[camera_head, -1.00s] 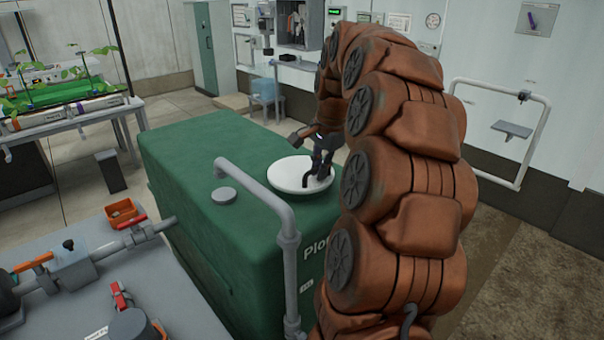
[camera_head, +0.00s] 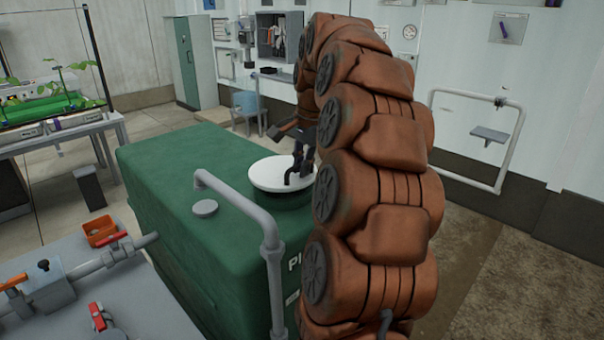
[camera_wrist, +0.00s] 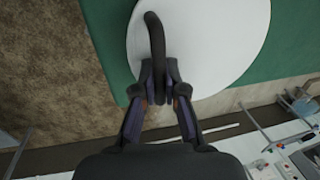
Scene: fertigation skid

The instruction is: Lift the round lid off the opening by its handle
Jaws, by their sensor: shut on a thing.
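The round white lid (camera_head: 275,173) is at the opening of the green tank (camera_head: 190,170). Its near edge shows a dark gap beneath it, so the lid looks raised above the rim. The lid's black handle (camera_wrist: 154,35) shows in the wrist view, curving up from between the fingers. My gripper (camera_wrist: 160,85) is shut on the handle, with a finger on each side. In the head view my gripper (camera_head: 300,165) is over the right part of the lid, partly hidden by my arm.
A grey pipe (camera_head: 240,205) bends over the tank's near side, left of the lid. A small grey cap (camera_head: 205,208) sits on the tank top. A grey bench (camera_head: 130,305) with valves and an orange bin (camera_head: 101,231) is at front left.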

